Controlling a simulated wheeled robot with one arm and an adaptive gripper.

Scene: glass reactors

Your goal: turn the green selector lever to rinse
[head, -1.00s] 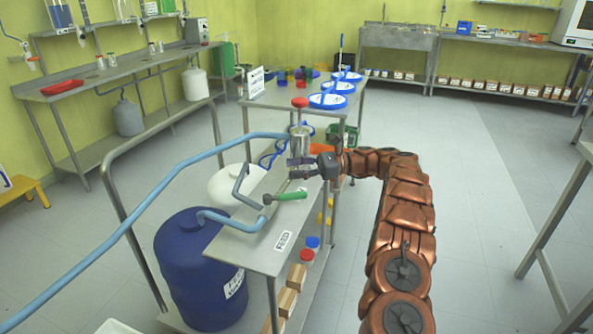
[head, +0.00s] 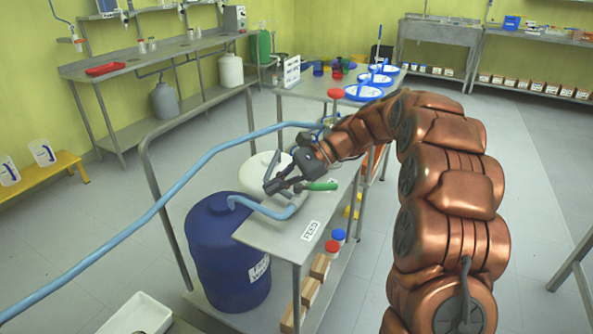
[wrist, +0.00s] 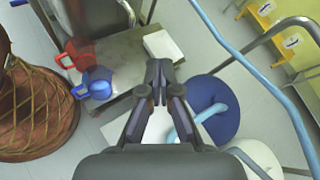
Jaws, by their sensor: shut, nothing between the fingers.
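The green selector lever (head: 323,186) points to the right above the front part of the steel bench (head: 277,236), behind the FEED label (head: 310,230). My gripper (head: 274,185) is shut and empty, just left of the lever's green handle in the head view. My gripper's body hides the lever's pivot, and I cannot tell whether they touch. In the wrist view the shut fingertips (wrist: 160,72) point toward the bench end, and I cannot make out the lever there. No rinse marking is readable.
A blue drum (head: 226,252) with a light blue hose (head: 190,180) stands left of the bench. A white drum (head: 262,174) is behind it.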

